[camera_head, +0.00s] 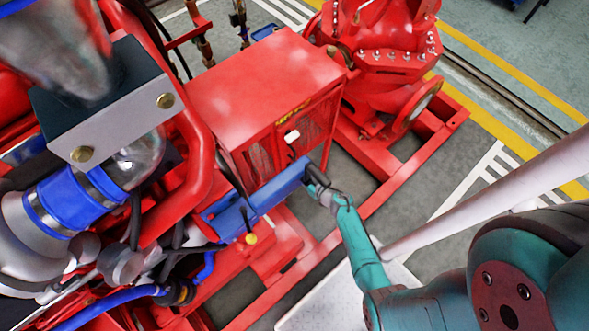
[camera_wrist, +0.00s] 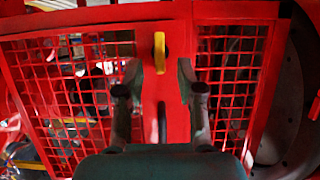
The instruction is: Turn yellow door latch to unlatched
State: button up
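The yellow door latch (camera_wrist: 160,52) shows in the wrist view on the red post between two mesh door panels, near the top centre. It stands upright, its long side vertical. My gripper (camera_wrist: 158,74) is open, one finger on each side of the post, with the latch just beyond and between the fingertips. Nothing is between the fingers, and I see no contact with the latch. In the head view my gripper (camera_head: 314,178) is close to the front of the red cabinet (camera_head: 262,85); I cannot make out the latch there.
The left mesh panel (camera_wrist: 75,85) and right mesh panel (camera_wrist: 232,75) flank the post. In the head view a blue beam (camera_head: 265,195) lies close beside my gripper. A red pump (camera_head: 385,50) stands behind right. Grey floor (camera_head: 440,185) is open on the right.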

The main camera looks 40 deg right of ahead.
jog(key=shift+x, duration=1.75)
grip_shut()
